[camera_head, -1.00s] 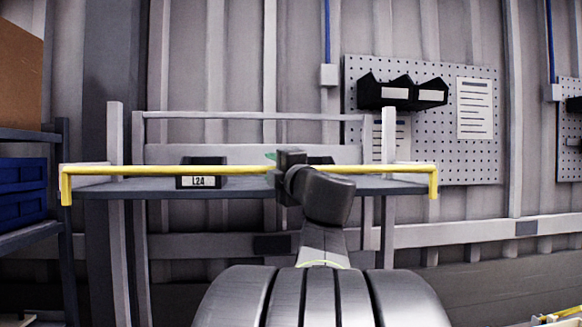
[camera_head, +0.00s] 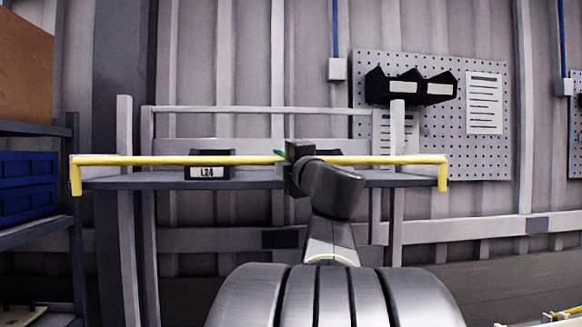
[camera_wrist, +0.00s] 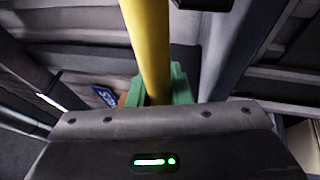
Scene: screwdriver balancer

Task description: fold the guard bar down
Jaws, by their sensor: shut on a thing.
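The yellow guard bar (camera_head: 180,160) runs level across the front of the shelf in the head view, with a short down-turned end at each side. My gripper (camera_head: 294,157) is at the bar, a little right of its middle. In the wrist view the bar (camera_wrist: 147,40) passes between the green fingertips of my gripper (camera_wrist: 158,88), which is shut on it. My gripper hides a short stretch of the bar.
A grey shelf (camera_head: 130,183) lies behind the bar, carrying a dark bin labelled L24 (camera_head: 208,171). A second dark bin is partly hidden behind my gripper. Blue crates (camera_head: 28,188) stand on a rack at the left. A pegboard (camera_head: 490,145) hangs on the back wall.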

